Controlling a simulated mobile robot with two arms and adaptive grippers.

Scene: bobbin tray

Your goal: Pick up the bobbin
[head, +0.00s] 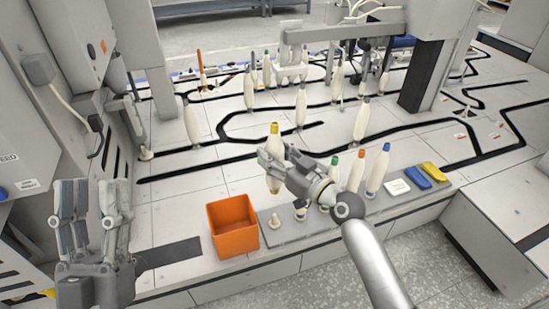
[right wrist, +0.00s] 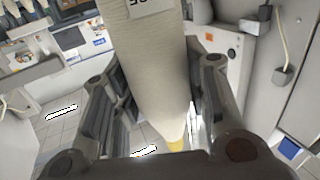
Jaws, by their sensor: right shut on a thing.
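My right gripper (head: 273,168) is shut on a cream bobbin (head: 275,142) with a yellow tip. The bobbin is roughly upright in the head view, above and behind the grey peg strip, and the fingers partly hide it. In the right wrist view the bobbin (right wrist: 152,70) runs between the two fingers, its yellow end low in the picture. Other bobbins with a green tip (head: 333,171), an orange tip (head: 356,172) and a blue tip (head: 377,172) stand on the strip. My left gripper (head: 95,190) is open and empty at lower left.
An orange bin (head: 232,226) stands left of the grey strip (head: 284,242), which has a bare peg (head: 275,220) near it. White, blue (head: 418,178) and yellow (head: 433,172) blocks lie at its right end. Several bobbins stand on the tiled surface behind.

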